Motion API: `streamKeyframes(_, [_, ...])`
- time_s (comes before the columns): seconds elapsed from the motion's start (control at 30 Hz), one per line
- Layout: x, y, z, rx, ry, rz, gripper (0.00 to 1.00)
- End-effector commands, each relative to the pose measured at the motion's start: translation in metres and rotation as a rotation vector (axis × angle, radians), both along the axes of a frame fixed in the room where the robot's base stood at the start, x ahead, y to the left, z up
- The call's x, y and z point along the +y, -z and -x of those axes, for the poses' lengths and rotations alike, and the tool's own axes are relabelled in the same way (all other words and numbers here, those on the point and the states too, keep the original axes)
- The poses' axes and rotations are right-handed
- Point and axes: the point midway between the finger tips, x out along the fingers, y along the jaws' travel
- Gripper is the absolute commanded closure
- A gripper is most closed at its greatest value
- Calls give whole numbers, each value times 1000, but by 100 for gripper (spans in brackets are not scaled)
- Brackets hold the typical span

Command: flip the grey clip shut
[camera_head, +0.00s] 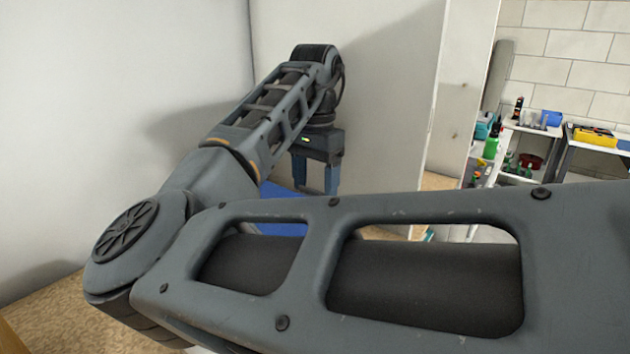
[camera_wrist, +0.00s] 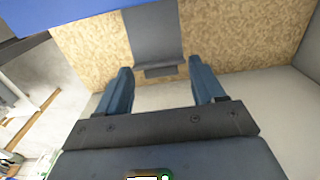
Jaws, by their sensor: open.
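The grey clip (camera_wrist: 155,35) shows in the wrist view as a flat grey flap with a bent lip at its lower end. It sticks out from the edge of a blue box (camera_wrist: 45,20) and stands open over the speckled tan surface. My gripper (camera_wrist: 160,70) is open and empty, its two blue fingers spread to the left and right of the clip's lip. I cannot tell whether they touch it. In the head view my gripper (camera_head: 315,188) points down beside the blue box (camera_head: 280,228), which my arm partly hides. The clip is not visible there.
A white wall (camera_head: 110,120) stands on the left and a pale panel (camera_head: 395,100) behind my gripper. Shelves with bottles (camera_head: 492,145) and a yellow case (camera_head: 594,136) are at the far right. The tan surface (camera_wrist: 240,35) around the clip looks clear.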

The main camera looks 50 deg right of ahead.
Motion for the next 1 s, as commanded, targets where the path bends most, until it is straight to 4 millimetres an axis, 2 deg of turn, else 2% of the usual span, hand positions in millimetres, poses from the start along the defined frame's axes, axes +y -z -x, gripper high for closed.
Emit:
streamKeyframes(0.13, [0,0,0,0,0,0,34])
streamKeyframes(0.77, [0,-1,0,0,0,0,94])
streamKeyframes(1.0, [0,-2,-7,1,-2,19,96])
